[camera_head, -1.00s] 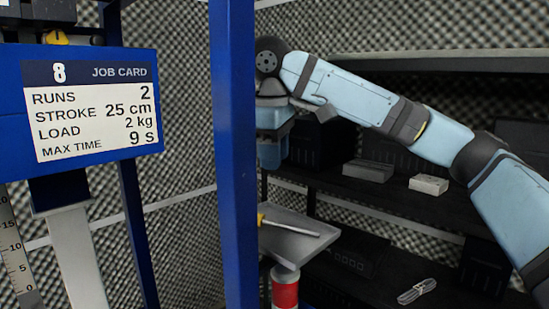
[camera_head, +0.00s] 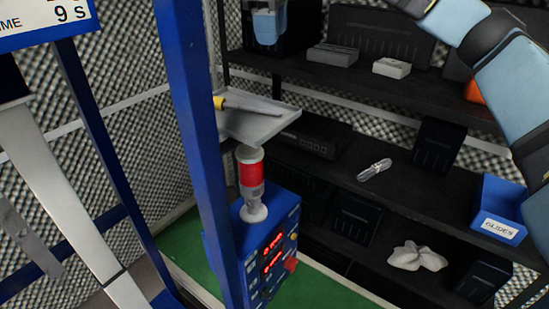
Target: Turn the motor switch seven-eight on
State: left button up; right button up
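A blue control box (camera_head: 252,270) stands low at the centre, partly behind a blue post. Its front has two red lit displays (camera_head: 272,243), a red knob or button (camera_head: 291,265) and small controls. The labels are too small to read, so I cannot tell which control is the motor switch seven-eight. My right arm comes in from the right and leaves the top edge. My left gripper is not in view.
A red-and-white cylinder (camera_head: 251,172) stands on the box, below a grey tray (camera_head: 252,126) with a yellow-handled tool. The blue post (camera_head: 197,130) stands in front.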

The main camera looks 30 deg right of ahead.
aim_at(291, 262)
jog(key=z, duration=0.7)
